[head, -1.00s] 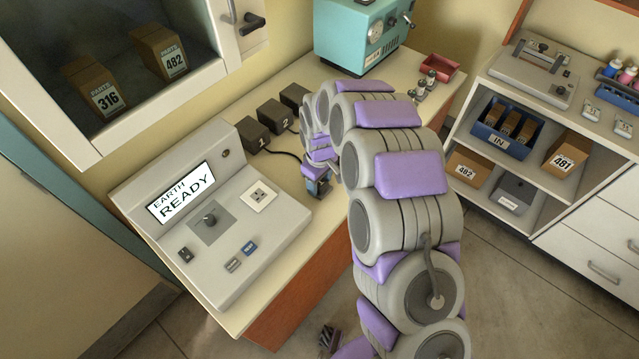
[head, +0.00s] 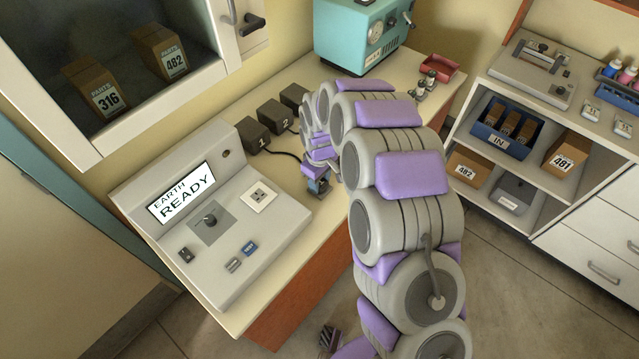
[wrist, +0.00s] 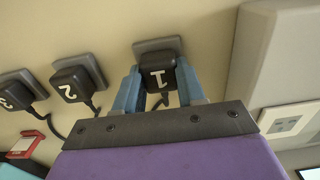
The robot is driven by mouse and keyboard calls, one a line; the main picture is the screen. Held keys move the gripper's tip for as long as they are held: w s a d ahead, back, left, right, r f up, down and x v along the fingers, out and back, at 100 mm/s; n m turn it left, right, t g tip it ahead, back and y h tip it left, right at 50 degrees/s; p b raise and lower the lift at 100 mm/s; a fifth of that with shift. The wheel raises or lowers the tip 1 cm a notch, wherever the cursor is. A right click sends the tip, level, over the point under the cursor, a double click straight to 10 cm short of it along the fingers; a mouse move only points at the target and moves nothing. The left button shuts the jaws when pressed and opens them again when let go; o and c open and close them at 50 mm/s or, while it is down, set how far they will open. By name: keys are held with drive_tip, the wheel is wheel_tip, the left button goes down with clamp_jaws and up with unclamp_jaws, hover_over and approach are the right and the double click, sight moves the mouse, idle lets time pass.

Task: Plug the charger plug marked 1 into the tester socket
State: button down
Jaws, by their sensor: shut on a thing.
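The plug marked 1 (wrist: 158,78) is a black block with a white number, upside down in the wrist view. It sits at its grey holder (wrist: 157,44) on the table. My gripper (wrist: 157,84) has its blue fingers on both sides of this plug and is shut on it. In the head view my gripper (head: 318,186) is low over the table, right of the tester, and the plug is hidden there. The tester (head: 238,262) is a grey sloped console with a screen reading EARTH READY. Its white socket (head: 259,197) is empty; part of it shows in the wrist view (wrist: 287,123).
Plugs 2 (wrist: 72,84) and 3 (wrist: 17,95) sit in a row beside plug 1, with black cables. Dark charger boxes 1 (head: 252,137) and 2 (head: 274,115) stand near the wall. A teal machine (head: 345,40) and red tray (head: 440,67) are farther back.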

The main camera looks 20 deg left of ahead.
drive_tip(key=shift+r+p, duration=1)
drive_tip(key=shift+r, duration=1.8)
drive_tip(key=shift+d, duration=0.1)
